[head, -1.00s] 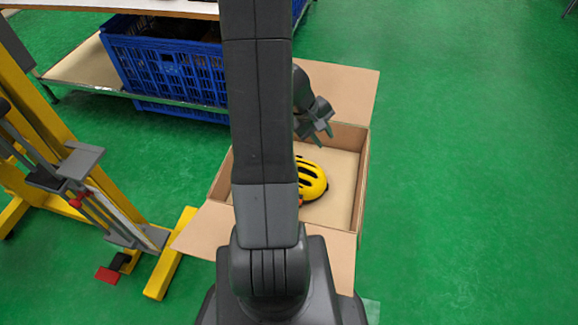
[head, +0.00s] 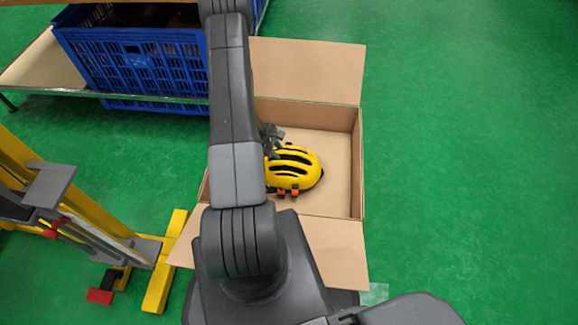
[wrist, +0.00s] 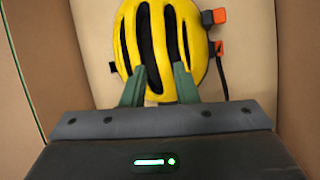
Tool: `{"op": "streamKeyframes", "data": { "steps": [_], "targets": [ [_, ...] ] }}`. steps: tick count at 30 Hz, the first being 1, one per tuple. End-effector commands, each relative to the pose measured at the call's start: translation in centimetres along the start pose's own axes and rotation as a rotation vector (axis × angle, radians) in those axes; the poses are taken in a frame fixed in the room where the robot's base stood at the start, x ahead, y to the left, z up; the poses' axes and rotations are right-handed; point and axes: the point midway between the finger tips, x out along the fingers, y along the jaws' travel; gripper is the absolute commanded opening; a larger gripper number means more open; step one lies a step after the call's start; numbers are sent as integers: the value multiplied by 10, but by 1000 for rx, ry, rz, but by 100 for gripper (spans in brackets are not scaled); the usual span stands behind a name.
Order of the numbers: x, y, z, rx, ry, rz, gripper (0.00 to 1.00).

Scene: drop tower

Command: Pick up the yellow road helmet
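The yellow road helmet (head: 296,168) with black vents lies in an open cardboard box (head: 357,165). In the wrist view the helmet (wrist: 155,35) fills the top middle, with a dark strap and orange and black clips at its right. My gripper (wrist: 159,72) has its two fingers apart, with their tips over the near end of the helmet. The shell shows between and outside them. I cannot tell whether the tips touch it. In the head view my gripper (head: 270,140) is at the helmet's far left side, partly hidden by my arm.
The box flaps (head: 305,68) are folded outward. A blue crate (head: 145,65) sits on a shelf at the upper left. A yellow and grey lift frame (head: 95,220) stands at the left. The green floor at the right is clear.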

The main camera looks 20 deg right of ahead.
Motion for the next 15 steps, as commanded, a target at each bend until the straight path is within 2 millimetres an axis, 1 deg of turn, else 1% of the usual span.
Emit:
{"op": "streamKeyframes", "data": {
  "steps": [1,3,9,12,15],
  "targets": [
    [11,-1,0,3,-1,-2,27],
    [26,-2,0,3,-1,-4,27],
    [62,0,0,3,-1,-2,27],
    [72,0,0,3,-1,-1,27],
    [77,0,0,2,0,0,27]
  ]
}}
